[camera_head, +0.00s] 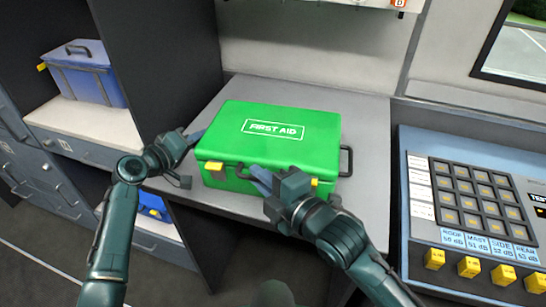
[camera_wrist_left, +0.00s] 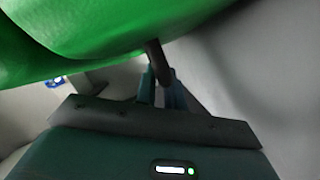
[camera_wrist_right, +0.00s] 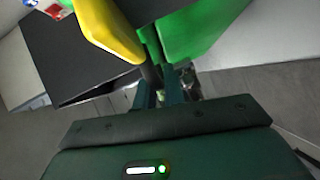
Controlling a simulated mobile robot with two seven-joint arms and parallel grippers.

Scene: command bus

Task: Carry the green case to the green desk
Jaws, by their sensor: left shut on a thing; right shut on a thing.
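The green case (camera_head: 270,125), marked FIRST AID, is upright at the grey desk (camera_head: 368,160); I cannot tell whether it rests there or is slightly raised. My left gripper (camera_head: 195,138) is at its left end, shut on a dark handle (camera_wrist_left: 153,48) in the left wrist view. My right gripper (camera_head: 257,176) is at its front, shut on the dark front handle (camera_wrist_right: 149,72) in the right wrist view. A yellow latch (camera_wrist_right: 105,28) is close to that gripper. The case's right end handle (camera_head: 346,160) is free. No green desk shows.
A blue case (camera_head: 88,78) stands on a shelf (camera_head: 95,125) at the left, behind a dark partition (camera_head: 165,55). A blue-framed keypad console (camera_head: 475,195) with yellow knobs is close on the right. A wall is behind the case. Floor shows below left.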

